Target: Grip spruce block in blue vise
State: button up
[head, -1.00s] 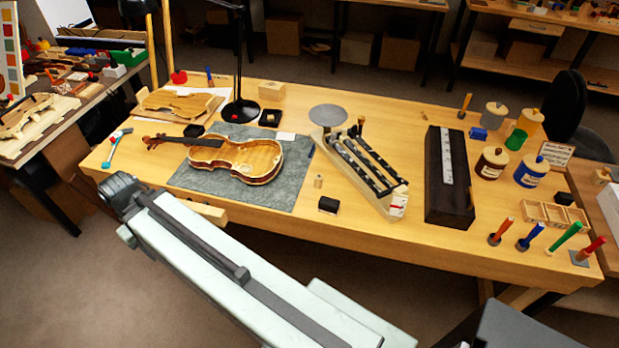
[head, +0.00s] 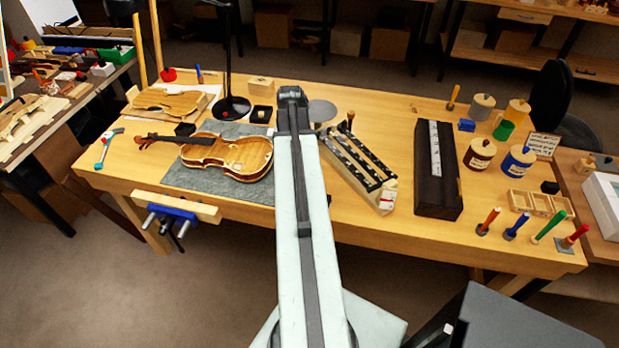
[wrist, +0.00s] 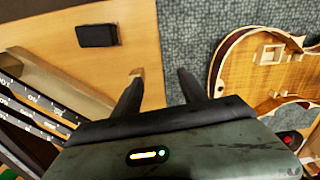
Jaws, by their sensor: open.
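The blue vise (head: 178,212) is on the bench's front edge at left in the head view, with a pale wooden jaw board above it. My gripper (wrist: 160,74) is open and empty over the bench in the wrist view; in the head view my arm hides it. In the head view my arm hides that spot.
The violin (head: 232,155) lies on a grey mat (wrist: 205,20) just right of my fingers in the wrist view. A black block (wrist: 97,35) lies to the left. A slotted rack (head: 362,165) and a dark box (head: 425,185) stand farther right on the bench.

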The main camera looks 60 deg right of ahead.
jog(key=shift+m, duration=0.7)
jog(key=s+d, duration=0.3)
jog(key=s, duration=0.1)
jog(key=shift+s+d+r, duration=0.1)
jog(key=shift+d, duration=0.25)
notch_tip(320, 180, down, 8)
jog(key=b, duration=0.8)
jog(key=shift+s+a, duration=0.1)
jog(key=shift+s, duration=0.05)
jog(key=shift+r, duration=0.1)
grip_shut()
